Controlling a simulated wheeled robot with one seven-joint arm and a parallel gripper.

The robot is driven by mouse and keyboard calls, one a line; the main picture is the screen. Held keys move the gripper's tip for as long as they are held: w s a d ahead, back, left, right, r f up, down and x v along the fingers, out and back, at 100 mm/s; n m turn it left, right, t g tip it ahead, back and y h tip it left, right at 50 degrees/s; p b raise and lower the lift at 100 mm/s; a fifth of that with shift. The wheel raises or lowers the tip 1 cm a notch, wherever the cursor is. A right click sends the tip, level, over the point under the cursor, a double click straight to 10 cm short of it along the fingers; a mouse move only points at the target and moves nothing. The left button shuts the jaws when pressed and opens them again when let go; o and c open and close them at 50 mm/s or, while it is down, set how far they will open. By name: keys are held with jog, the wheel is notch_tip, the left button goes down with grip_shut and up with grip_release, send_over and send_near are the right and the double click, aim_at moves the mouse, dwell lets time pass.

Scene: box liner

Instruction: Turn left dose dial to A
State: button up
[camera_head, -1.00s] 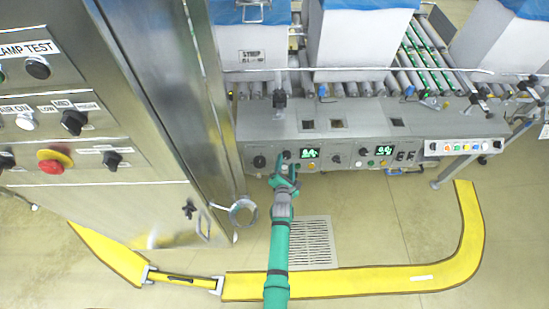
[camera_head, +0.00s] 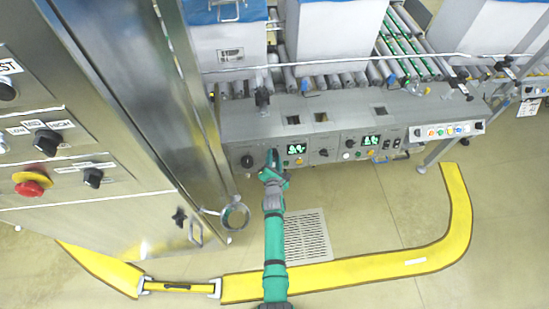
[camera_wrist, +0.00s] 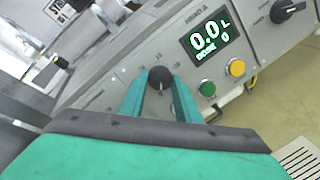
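The left dose dial is a round black knob (camera_wrist: 160,78) on the grey panel, beside the label HEAD A, with small markings around it too blurred to read. My gripper (camera_wrist: 160,92) has its two green fingers apart, one on each side of this knob. Whether they press on it cannot be told. The display (camera_wrist: 210,36) beside it reads 0.0 L and DOSE 0. In the head view my gripper (camera_head: 273,160) is at the panel front, left of the left display (camera_head: 297,148), and covers the dial.
Another black knob (camera_head: 247,161) sits left of my gripper. A green button (camera_wrist: 207,88) and a yellow button (camera_wrist: 236,67) are close to my right finger. A further black knob (camera_wrist: 288,10) is at the right. A steel cabinet (camera_head: 170,110) stands at the left.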

jog(key=c, duration=0.4)
jog(key=shift+o, duration=0.2)
jog(key=shift+d, duration=0.4)
jog(key=shift+a, duration=0.3)
